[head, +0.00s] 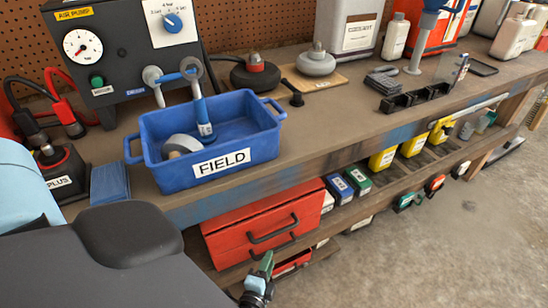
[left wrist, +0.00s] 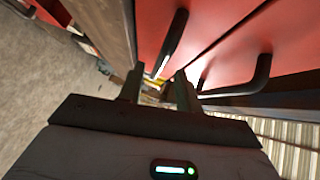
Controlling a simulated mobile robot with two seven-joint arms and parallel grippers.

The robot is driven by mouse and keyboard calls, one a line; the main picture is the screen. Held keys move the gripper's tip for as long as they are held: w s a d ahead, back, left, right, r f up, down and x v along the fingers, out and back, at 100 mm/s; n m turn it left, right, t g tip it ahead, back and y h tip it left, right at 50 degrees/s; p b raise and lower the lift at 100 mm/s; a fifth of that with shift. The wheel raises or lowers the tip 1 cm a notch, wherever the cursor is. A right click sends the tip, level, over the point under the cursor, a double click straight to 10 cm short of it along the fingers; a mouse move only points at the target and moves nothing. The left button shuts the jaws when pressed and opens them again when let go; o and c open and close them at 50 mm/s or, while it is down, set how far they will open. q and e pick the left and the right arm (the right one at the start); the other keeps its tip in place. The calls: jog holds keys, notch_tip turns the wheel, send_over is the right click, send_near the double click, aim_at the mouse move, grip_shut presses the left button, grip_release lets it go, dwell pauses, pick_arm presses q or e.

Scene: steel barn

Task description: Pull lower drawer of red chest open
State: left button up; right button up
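The red chest (head: 228,238) stands on the shelf under the workbench, with two drawer fronts and black bar handles. Both drawers look shut. The lower handle (head: 271,250) also shows in the left wrist view (left wrist: 172,42), where its near end appears between my fingertips. I cannot tell whether they touch it. The upper handle (head: 275,229) is to the right in the wrist view (left wrist: 256,76). My left gripper (head: 266,262) is just in front of the chest's lower part; the wrist view shows its fingers (left wrist: 160,75) apart. My right gripper is not in view.
A blue bin (head: 190,168) marked FIELD stands on the workbench (head: 330,135) above the chest. Small blue and green boxes (head: 345,187) stand right of the chest on the shelf. Another red item (head: 292,264) lies below the shelf.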

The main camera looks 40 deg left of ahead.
pick_arm(q)
jog(key=shift+b+x, duration=0.4)
jog(key=shift+x, duration=1.95)
grip_shut()
